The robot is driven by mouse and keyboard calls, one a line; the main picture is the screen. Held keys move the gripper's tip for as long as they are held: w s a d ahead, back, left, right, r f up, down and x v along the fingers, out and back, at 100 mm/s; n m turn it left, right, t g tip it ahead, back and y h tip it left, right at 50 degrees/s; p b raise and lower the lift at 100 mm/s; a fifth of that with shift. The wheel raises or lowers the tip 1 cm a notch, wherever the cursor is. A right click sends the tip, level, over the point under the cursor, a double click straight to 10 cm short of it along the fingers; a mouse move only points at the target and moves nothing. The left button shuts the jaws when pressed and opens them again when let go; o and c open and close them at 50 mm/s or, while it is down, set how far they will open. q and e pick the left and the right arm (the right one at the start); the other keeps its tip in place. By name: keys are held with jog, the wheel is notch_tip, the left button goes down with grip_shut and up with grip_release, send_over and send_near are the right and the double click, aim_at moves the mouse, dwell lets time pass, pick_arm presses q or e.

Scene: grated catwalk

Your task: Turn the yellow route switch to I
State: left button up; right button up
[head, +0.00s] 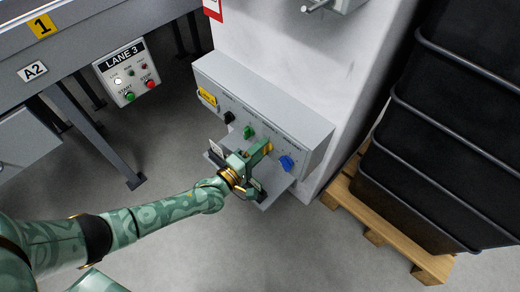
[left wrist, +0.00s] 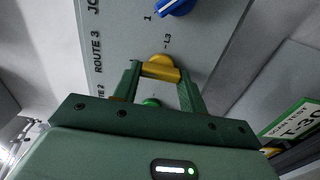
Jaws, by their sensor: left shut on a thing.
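The yellow route switch (left wrist: 160,68) is a rotary knob on the sloped grey panel (head: 300,137); in the head view only a bit of it (head: 267,147) shows beside my gripper. My left gripper (head: 262,152) is at the panel with its fingers on either side of the knob, shut on it; the fingers show clearly in the left wrist view (left wrist: 160,75). The label beside the knob reads ROUTE 3 in the left wrist view. The exact angle of the knob is hard to tell. My right gripper is not in view.
A blue knob (head: 286,162) sits right of the yellow one; green (head: 249,132) and black (head: 229,117) knobs sit left. A small shelf (head: 273,195) juts below the panel. Black crates (head: 440,130) stand on a wooden pallet (head: 370,222) at right. A LANE 3 button box (head: 126,75) is at left.

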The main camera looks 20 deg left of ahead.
pick_arm(q)
jog(key=shift+s+f, duration=0.1)
jog(key=shift+f, duration=0.05)
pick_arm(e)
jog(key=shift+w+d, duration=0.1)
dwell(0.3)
pick_arm(q)
jog(key=o, duration=1)
jog(key=p+v, duration=0.5)
jog(key=v, duration=1.1)
jog(key=shift+s, duration=0.15)
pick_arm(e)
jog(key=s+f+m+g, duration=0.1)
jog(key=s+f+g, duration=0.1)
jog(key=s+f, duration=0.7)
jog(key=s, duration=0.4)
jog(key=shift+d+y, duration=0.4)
